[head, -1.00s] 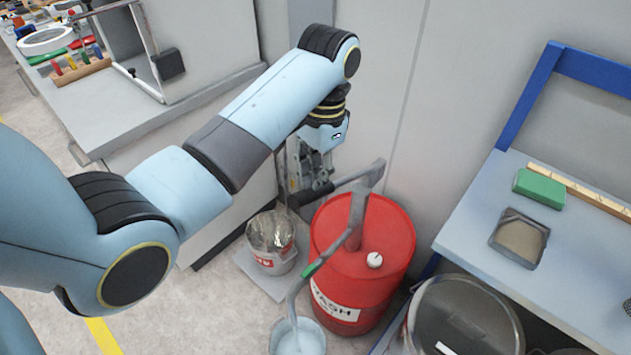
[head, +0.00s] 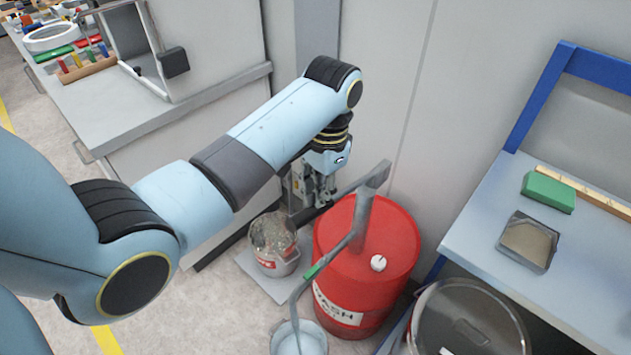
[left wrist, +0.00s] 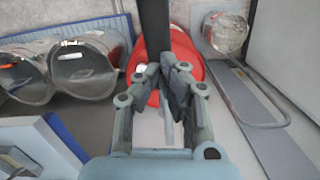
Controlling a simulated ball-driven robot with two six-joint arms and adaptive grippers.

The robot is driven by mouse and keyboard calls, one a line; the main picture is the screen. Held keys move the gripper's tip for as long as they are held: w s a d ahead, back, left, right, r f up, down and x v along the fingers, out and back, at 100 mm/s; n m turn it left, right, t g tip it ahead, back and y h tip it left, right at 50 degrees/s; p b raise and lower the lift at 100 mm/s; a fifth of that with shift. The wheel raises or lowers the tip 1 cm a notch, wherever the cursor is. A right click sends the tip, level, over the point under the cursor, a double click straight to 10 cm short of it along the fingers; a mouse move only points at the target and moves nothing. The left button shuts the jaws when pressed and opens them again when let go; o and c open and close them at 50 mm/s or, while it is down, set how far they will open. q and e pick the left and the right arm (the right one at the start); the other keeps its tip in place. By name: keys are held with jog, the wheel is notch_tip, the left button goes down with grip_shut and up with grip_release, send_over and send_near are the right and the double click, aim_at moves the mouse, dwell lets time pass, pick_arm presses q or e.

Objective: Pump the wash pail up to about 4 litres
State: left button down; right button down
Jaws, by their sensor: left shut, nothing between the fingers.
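The red wash drum (head: 395,235) stands by the wall with a grey hand pump on top. The pump's lever (head: 350,188) slopes down to the left from its upper end. The spout (head: 328,262) reaches down to a light pail (head: 299,342) at the bottom edge; its water level cannot be read. My left gripper (head: 320,198) is shut and empty, beside the lever's lower left end; contact cannot be told. In the left wrist view, the gripper (left wrist: 168,72) is in front of the dark lever grip (left wrist: 154,30), with the red drum (left wrist: 187,50) behind. My right gripper is out of view.
A clear-sided bucket (head: 275,243) with a red label stands left of the drum. A large lidded bin (head: 465,320) stands at the lower right. A blue-framed bench (head: 470,220) is on the right. A grey cabinet (head: 130,120) is at the left.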

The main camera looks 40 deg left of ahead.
aim_at(332, 199)
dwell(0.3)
pick_arm(q)
jog(key=shift+w+d+r+p, duration=0.15)
jog(key=shift+w+r+p, duration=0.1)
jog(key=shift+w, duration=0.3)
jog(key=shift+w+d+r+p, duration=0.1)
jog(key=shift+w+r+p, duration=0.15)
jog(key=shift+w, duration=0.3)
jog(key=shift+w+d, duration=0.15)
jog(key=shift+w, duration=0.3)
jog(key=shift+s+r, duration=0.1)
notch_tip(332, 199, up, 7)
jog(key=shift+w+r, duration=0.15)
jog(key=shift+w, duration=0.3)
